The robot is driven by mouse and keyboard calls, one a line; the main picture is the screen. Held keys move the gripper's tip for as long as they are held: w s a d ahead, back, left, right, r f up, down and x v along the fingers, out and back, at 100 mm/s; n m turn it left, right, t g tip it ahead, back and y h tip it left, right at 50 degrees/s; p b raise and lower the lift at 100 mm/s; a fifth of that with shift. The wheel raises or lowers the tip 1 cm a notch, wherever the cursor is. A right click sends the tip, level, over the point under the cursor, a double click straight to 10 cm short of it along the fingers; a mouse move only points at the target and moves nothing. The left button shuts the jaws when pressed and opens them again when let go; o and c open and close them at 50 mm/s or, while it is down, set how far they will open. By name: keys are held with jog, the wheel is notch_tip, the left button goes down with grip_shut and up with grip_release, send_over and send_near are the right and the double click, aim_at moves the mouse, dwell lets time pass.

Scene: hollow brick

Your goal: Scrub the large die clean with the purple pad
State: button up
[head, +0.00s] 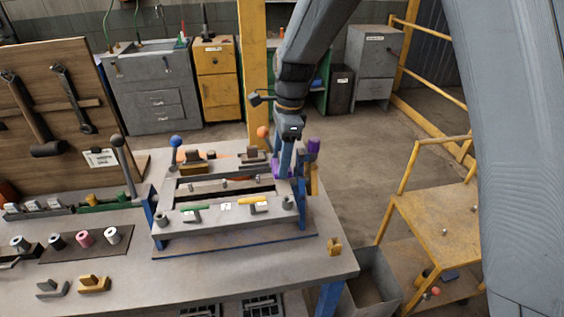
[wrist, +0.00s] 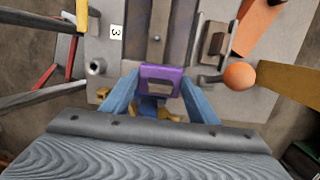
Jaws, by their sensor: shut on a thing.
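My gripper (head: 287,172) reaches down at the right end of the grey die set on the bench. In the wrist view its two blue fingers (wrist: 160,95) are shut on the purple pad (wrist: 160,78), which also shows in part in the head view (head: 276,169). The die set has a pale front bar (head: 226,209) with labels and a dark lengthwise channel, seen in the wrist view (wrist: 157,22). I cannot tell which part is the large die, nor whether the pad touches it. The pad's underside is hidden.
A blue-handled lever (head: 175,142) stands at the die set's back left, and an orange knob (wrist: 239,76) is close right of my gripper in the wrist view. Small parts lie on the bench's left. A yellow cart (head: 440,225) stands right; floor behind the bench is open.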

jog(key=shift+w+a+r, duration=0.1)
jog(key=shift+w+a, duration=0.1)
jog(key=shift+w, duration=0.55)
jog(key=shift+w+a, duration=0.2)
jog(key=shift+w, duration=0.55)
jog(key=shift+s+d+r+p, duration=0.1)
jog(key=shift+s+d+p, duration=0.1)
jog(key=shift+s+p, duration=0.45)
jog(key=shift+s+d+r+p, duration=0.15)
jog(key=shift+s+p, duration=0.3)
jog(key=shift+s, duration=0.3)
send_over(285, 191)
jog(key=shift+w+a+r, duration=0.1)
jog(key=shift+w+a, duration=0.25)
jog(key=shift+w, duration=1.1)
jog(key=shift+w+a+r, duration=0.1)
jog(key=shift+w+a, duration=0.3)
jog(key=shift+w, duration=1.05)
jog(key=shift+w+a+r, duration=0.1)
jog(key=shift+w+a, duration=0.25)
jog(key=shift+w, duration=1.1)
jog(key=shift+s+d+r, duration=0.1)
jog(key=shift+s+d, duration=0.25)
jog(key=shift+s, duration=1.15)
jog(key=shift+s+d+r, duration=0.15)
jog(key=shift+s+d, duration=0.25)
jog(key=shift+s, duration=1.05)
jog(key=shift+s+d+r, duration=0.1)
jog(key=shift+s+d, duration=0.25)
jog(key=shift+s, duration=1.15)
